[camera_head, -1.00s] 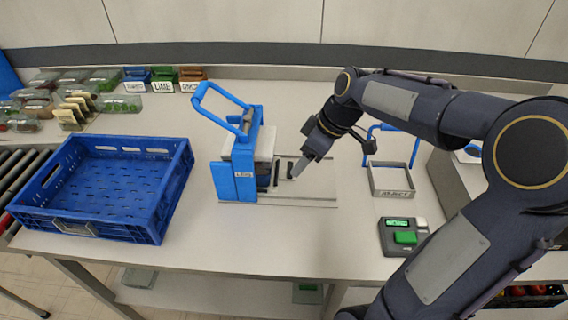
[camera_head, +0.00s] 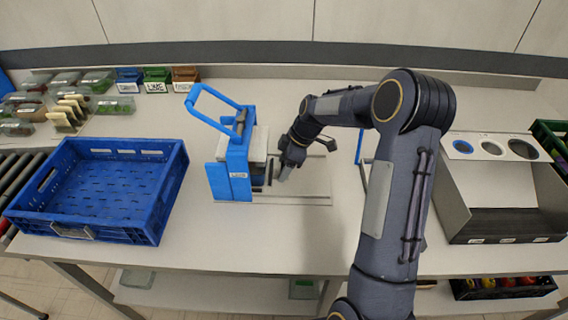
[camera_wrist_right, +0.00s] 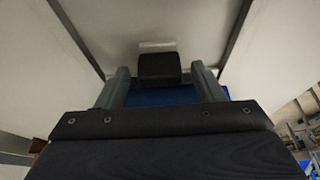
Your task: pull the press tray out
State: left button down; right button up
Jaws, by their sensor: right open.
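The press (camera_head: 238,165) has a blue frame, a raised blue lever and a pale block, and stands mid-table. Its tray faces right, mostly hidden under the frame; a dark handle (camera_head: 269,171) shows there. Rails (camera_head: 300,199) run to the right from it. My right gripper (camera_head: 281,172) is at the handle, to the right of the press. In the right wrist view the open fingers (camera_wrist_right: 163,86) stand either side of the dark handle block (camera_wrist_right: 158,66), with gaps showing at both sides. My left gripper is not in view.
A blue crate (camera_head: 172,190) stands left of the press, beside a roller conveyor (camera_head: 12,180). Small bins (camera_head: 155,86) and clear boxes (camera_head: 112,106) are at the back left. A grey stand with holes (camera_head: 452,205) is at the right. My right arm covers the table right of the press.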

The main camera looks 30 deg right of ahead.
jog(key=shift+f, duration=0.1)
grip_shut()
jog(key=shift+s+d+f, duration=0.1)
jog(key=shift+s+d, duration=0.1)
jog(key=shift+d, duration=0.15)
jog(key=s+d+b, duration=0.1)
jog(key=s+d, duration=0.1)
jog(key=d, duration=0.2)
jog(key=s+d+b, duration=0.2)
jog(key=s+d, duration=0.1)
jog(key=d, duration=0.1)
jog(key=s+d+b, duration=0.2)
jog(key=s+d, duration=0.1)
jog(key=d, duration=0.2)
jog(key=shift+s+d, duration=0.3)
jog(key=shift+d, duration=0.2)
grip_release()
jog(key=shift+s+d, duration=0.1)
jog(key=shift+d, duration=0.05)
